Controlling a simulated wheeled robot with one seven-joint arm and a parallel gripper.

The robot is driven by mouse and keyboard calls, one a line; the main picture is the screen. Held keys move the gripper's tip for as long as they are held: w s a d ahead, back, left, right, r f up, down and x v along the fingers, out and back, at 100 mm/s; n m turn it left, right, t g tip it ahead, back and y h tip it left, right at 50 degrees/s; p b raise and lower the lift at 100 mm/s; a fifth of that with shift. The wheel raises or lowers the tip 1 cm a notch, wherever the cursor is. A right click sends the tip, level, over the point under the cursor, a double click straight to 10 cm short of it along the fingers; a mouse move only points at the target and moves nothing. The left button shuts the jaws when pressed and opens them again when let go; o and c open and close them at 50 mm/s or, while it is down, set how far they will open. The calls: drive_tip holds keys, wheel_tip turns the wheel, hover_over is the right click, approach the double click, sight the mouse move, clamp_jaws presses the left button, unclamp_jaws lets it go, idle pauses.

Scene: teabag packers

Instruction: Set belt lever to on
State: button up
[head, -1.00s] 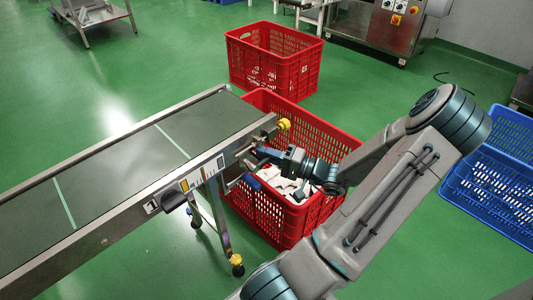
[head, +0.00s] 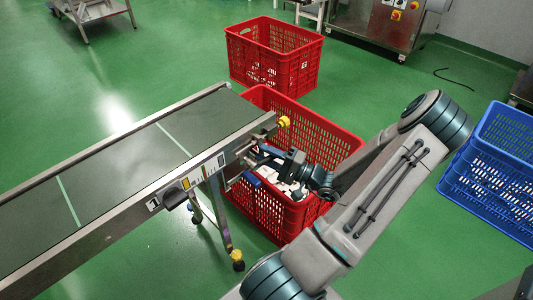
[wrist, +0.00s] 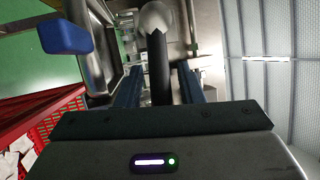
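The conveyor belt (head: 110,175) runs from lower left to the middle of the head view. At its end plate are metal fittings and a blue handle (head: 251,179), which also shows in the wrist view (wrist: 65,35). My gripper (head: 262,157) is at this end, over a red crate. In the wrist view my gripper (wrist: 158,82) has its two dark fingers apart. A black lever-like bar (wrist: 159,68) with a rounded pale metal end lies between them, with gaps on both sides. I cannot tell for certain that this bar is the belt lever.
A red crate (head: 330,143) holding white packets stands under my gripper. Another red crate (head: 275,58) is behind it, and a blue crate (head: 497,170) is at right. A black knob (head: 173,197) is on the belt's side. Green floor is open at left.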

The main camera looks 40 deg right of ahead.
drive_tip(key=shift+s, duration=0.1)
drive_tip(key=p+v, duration=0.2)
drive_tip(key=v, duration=1.1)
drive_tip(key=shift+s+d+p, duration=0.2)
drive_tip(key=shift+s+p, duration=0.05)
drive_tip(key=shift+p, duration=0.1)
drive_tip(key=w+a+r+n+g+y+p, duration=0.1)
drive_tip(key=w+a+r+n+g+p, duration=0.25)
drive_tip(key=a+r+g+p, duration=0.5)
drive_tip(key=w+a+r+n+g+p, duration=0.2)
drive_tip(key=a+r+n+g+p, duration=0.3)
drive_tip(key=a+r+g, duration=0.6)
drive_tip(key=a+r+n+t+h+p, duration=0.1)
drive_tip(key=a+r+h+p, duration=0.2)
drive_tip(key=r, duration=0.6)
drive_tip(key=s+a+r+n+t+h+p, duration=0.1)
drive_tip(key=a+r+n+h+p, duration=0.1)
drive_tip(key=r+p, duration=0.5)
drive_tip(key=s+a+r+n+t+h+p, duration=0.1)
drive_tip(key=a+r+h+p, duration=0.4)
drive_tip(key=r, duration=0.6)
drive_tip(key=shift+r+t, duration=0.35)
drive_tip(key=shift+t, duration=0.1)
